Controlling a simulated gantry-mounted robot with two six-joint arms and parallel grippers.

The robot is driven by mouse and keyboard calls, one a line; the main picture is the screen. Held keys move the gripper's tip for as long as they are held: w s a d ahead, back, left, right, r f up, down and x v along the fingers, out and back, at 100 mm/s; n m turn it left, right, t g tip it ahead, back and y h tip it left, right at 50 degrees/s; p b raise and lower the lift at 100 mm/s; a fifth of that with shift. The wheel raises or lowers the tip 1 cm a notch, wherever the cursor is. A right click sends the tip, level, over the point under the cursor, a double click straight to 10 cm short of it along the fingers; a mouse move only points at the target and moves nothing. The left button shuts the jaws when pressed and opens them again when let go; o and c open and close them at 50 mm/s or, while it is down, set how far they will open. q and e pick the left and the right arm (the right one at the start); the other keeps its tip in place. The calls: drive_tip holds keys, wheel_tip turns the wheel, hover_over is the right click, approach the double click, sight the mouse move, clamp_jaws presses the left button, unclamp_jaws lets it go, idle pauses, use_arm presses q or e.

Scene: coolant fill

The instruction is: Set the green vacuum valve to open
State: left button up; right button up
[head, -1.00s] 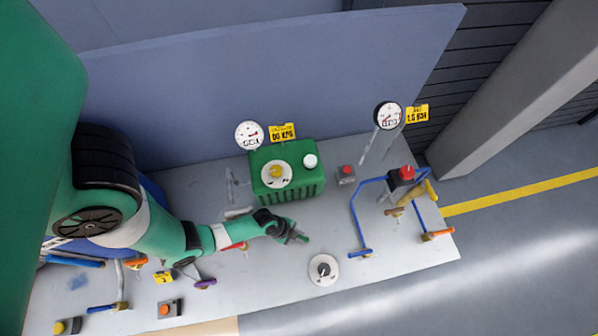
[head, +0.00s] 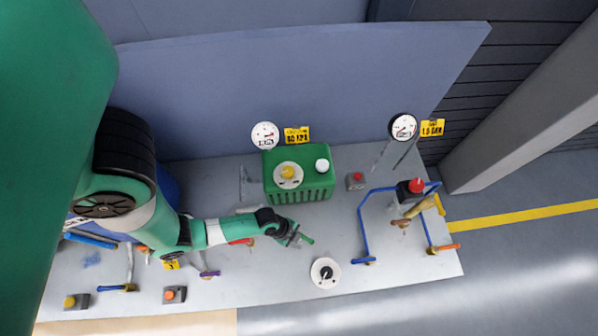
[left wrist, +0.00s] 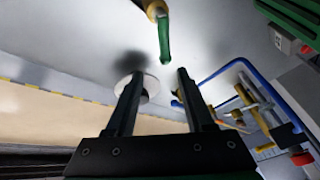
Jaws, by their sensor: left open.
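The green valve handle (head: 307,240) shows in the head view just right of my left gripper (head: 293,236), above the grey bench. In the left wrist view the green handle (left wrist: 164,40) hangs from a brass valve body (left wrist: 155,8) at the top. My left gripper (left wrist: 159,76) is open, with nothing between its fingers. The handle's free end lies just beyond the fingertips, in line with the gap, and appears apart from them. In the head view the gripper and wrist hide the valve body. My right gripper is not in view.
A white dial with a black knob (head: 325,272) lies to the front right. The green pump box (head: 300,175) stands behind. A red handle (head: 240,241) is close by my left wrist. Blue pipes (head: 363,225) rise at the right.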

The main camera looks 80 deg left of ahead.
use_arm(q)
drive_tip(key=s+d+r+p, duration=0.1)
drive_tip(key=s+d+r, duration=0.6)
drive_tip(key=s+d, duration=0.1)
drive_tip(key=shift+s+d+r, duration=0.15)
drive_tip(key=shift+s+r, duration=0.15)
drive_tip(key=shift+s, duration=0.05)
drive_tip(key=shift+c, duration=0.2)
